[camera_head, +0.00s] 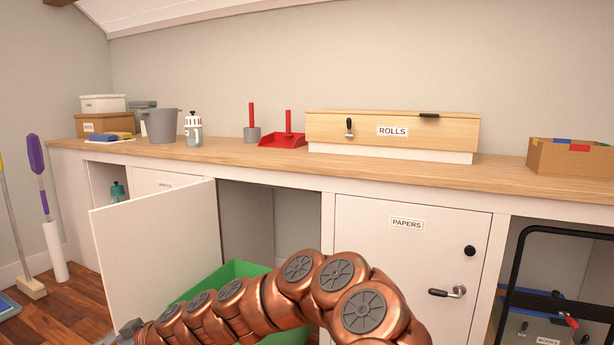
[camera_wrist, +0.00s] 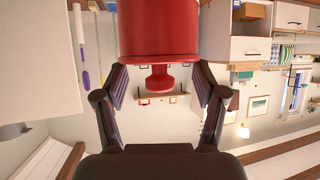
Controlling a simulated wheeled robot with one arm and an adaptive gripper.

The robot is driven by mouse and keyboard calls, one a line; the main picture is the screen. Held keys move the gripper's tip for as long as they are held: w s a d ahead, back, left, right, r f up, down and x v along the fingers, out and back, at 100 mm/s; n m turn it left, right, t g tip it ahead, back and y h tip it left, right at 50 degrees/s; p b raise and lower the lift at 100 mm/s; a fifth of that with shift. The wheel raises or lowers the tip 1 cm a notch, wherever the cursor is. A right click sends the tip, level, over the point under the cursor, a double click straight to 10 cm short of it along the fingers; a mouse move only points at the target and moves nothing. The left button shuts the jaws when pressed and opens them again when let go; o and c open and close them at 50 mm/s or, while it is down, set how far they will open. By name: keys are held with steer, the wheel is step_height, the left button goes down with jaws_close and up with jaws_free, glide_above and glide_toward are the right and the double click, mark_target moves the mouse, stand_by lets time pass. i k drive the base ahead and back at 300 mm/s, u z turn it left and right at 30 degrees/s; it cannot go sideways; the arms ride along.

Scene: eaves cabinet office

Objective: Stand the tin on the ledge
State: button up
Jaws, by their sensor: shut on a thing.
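The red tin (camera_wrist: 159,30) with a round knob fills the top middle of the wrist view. My gripper (camera_wrist: 160,82) is shut on it, with a finger on each side around the knob end. The room appears upside down in that view. The tin does not show in the head view, where my copper arm reaches down to the lower left. A long wooden ledge (camera_head: 265,155) runs along the wall above white cabinets. I cannot tell whether this is the ledge meant.
A white cabinet door (camera_head: 155,260) stands open beside my arm, with a green crate (camera_head: 240,268) behind the arm. On the ledge are a grey bucket (camera_head: 161,126), a bottle (camera_head: 193,128), a red dustpan (camera_head: 283,140), the ROLLS box (camera_head: 440,133) and a cardboard box (camera_head: 570,156).

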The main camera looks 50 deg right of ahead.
mark_target(393, 166)
steer(key=z, duration=1.2)
